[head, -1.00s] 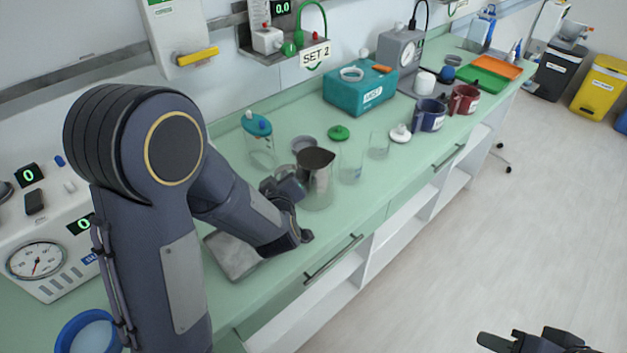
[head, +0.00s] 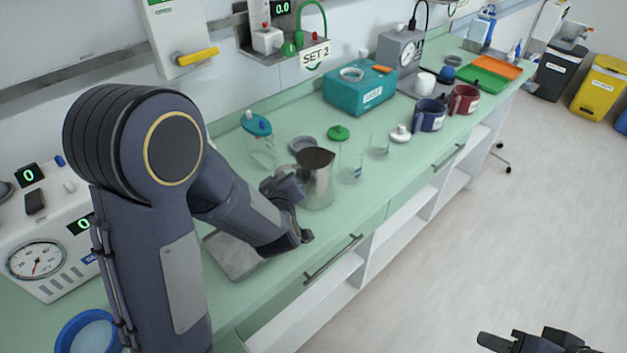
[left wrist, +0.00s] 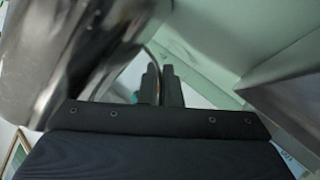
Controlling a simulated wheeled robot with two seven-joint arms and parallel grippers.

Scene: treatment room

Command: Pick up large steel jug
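The large steel jug (head: 317,185) stands upright on the green counter, with its open top up and its handle side toward my left arm. My left gripper (head: 290,190) is at the handle side of the jug, partly hidden by its own wrist. In the left wrist view, the shiny jug body (left wrist: 65,60) fills the left side, blurred. The two fingers of the left gripper (left wrist: 160,85) are close together there, with the thin curved handle running in between them. My right gripper (head: 530,342) is at the bottom edge, cut off, over the floor, away from the counter.
Glass beakers (head: 351,163) stand just right of the jug, and a lidded glass jar (head: 260,145) stands behind it. A grey metal tray (head: 232,255) lies under my left forearm. A teal box (head: 360,92) and mugs (head: 430,115) stand further back.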

